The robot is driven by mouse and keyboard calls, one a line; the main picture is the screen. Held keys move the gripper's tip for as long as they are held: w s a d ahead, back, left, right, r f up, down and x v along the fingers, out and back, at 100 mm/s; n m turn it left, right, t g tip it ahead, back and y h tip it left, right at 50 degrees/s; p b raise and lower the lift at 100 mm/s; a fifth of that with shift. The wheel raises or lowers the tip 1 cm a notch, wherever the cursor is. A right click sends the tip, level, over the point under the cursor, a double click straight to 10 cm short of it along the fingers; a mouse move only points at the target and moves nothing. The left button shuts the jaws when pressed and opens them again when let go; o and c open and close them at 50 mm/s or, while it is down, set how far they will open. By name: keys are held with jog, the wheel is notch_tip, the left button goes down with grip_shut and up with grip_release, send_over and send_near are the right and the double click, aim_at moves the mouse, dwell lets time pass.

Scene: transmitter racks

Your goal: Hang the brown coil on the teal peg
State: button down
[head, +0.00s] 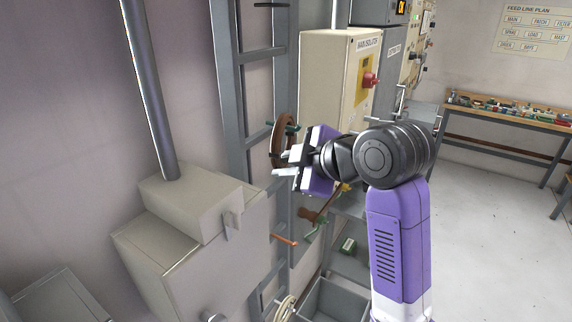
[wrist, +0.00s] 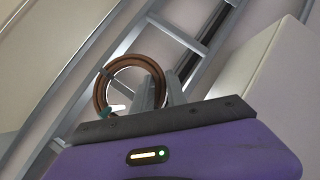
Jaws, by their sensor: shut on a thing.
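The brown coil (head: 276,150) is a ring standing upright in front of the grey ladder-like rack. My gripper (head: 282,165) is shut on its near side. In the wrist view the coil (wrist: 100,88) shows as a ring behind my two fingertips (wrist: 160,92). A teal peg (head: 293,127) shows at the upper part of the coil in the head view. In the wrist view a teal-tipped peg end (wrist: 117,108) overlaps the ring's lower left. I cannot tell for sure whether the peg passes through the ring. My fingers hide part of the coil.
An orange peg (head: 285,240) and a green peg (head: 312,232) stick out lower down. A pale coil (head: 285,308) hangs near the bottom. The cream isolator cabinet (head: 338,75) stands close behind my gripper. A grey box (head: 200,250) is at left and a grey bin (head: 335,300) below.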

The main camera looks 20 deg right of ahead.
dwell(0.4)
jog(key=c, duration=1.3)
grip_release()
jog(key=shift+o, duration=0.2)
jog(key=b+v, duration=0.2)
jog(key=v, duration=0.6)
jog(key=w+d+r+m+t, duration=0.1)
jog(key=w+r+m+t, duration=0.2)
jog(key=r+m+t, duration=0.3)
jog(key=s+d+f+m+t+h+b, duration=0.1)
jog(key=s+f+m+t+h, duration=0.15)
jog(key=s+f+m, duration=0.4)
jog(key=s+d+f+m+t+h, duration=0.1)
jog(key=s+f+m+h, duration=0.2)
jog(key=f, duration=0.7)
jog(key=s+a+f+g, duration=0.1)
jog(key=s+f+g, duration=0.1)
jog(key=s+f, duration=0.5)
jog(key=s+a+f+n+g+y+b, duration=0.1)
jog(key=s+f, duration=0.5)
jog(key=s, duration=0.8)
jog(key=s+a+f+g+y+b, duration=0.1)
jog(key=s+a+f+g, duration=0.1)
jog(key=s+f, duration=0.5)
jog(key=s+g, duration=0.1)
jog(key=s, duration=0.2)
jog(key=shift+s+a+f, duration=0.25)
jog(key=shift+s+f, duration=0.1)
jog(key=shift+s, duration=0.05)
